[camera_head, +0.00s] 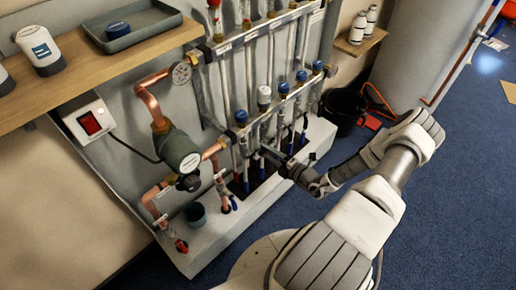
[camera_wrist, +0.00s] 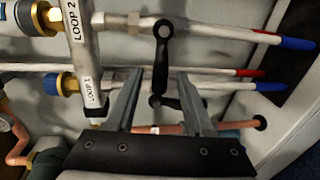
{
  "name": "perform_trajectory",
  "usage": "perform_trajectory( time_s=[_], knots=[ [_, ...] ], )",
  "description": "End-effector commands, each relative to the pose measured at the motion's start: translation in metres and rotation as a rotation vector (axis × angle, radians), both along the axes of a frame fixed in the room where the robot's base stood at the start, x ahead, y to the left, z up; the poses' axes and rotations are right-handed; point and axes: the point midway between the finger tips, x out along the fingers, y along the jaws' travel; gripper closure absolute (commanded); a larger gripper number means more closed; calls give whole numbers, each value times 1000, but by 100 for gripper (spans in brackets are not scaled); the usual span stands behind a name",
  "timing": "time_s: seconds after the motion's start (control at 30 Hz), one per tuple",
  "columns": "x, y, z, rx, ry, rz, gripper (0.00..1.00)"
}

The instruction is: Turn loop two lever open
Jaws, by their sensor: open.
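The loop two lever (camera_wrist: 161,65) is a black handle in the wrist view. Its round pivot sits on the pale pipe level with the "LOOP 2" label (camera_wrist: 74,20), and the handle lies crosswise to that pipe. My gripper (camera_wrist: 160,74) is open, with one finger on each side of the handle's free end in the picture; I cannot tell whether either touches it. In the head view my gripper (camera_head: 266,152) is at the manifold's lower pipes, and the lever is too small to make out there.
Another black lever end (camera_wrist: 164,102) shows between my fingers, near the "LOOP 1" label (camera_wrist: 89,88). Neighbouring pipes and a copper pipe (camera_wrist: 190,128) run close by. In the head view, a pump (camera_head: 180,150) stands left and a black bucket (camera_head: 342,108) stands behind. Blue floor is open at right.

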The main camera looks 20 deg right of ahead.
Motion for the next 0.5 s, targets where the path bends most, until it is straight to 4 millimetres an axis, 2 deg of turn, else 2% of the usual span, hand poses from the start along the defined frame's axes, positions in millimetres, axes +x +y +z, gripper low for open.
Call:
perform_trajectory(
  time_s=[0.03, 0.2, 0.33, 0.5],
  knots=[
    [10, 4, -4, -1, -2, 2, 47],
    [35, 13, -7, -1, -2, 1, 47],
    [46, 17, -8, -2, -1, 1, 47],
    [50, 18, -8, -1, 1, 0, 47]
  ],
)
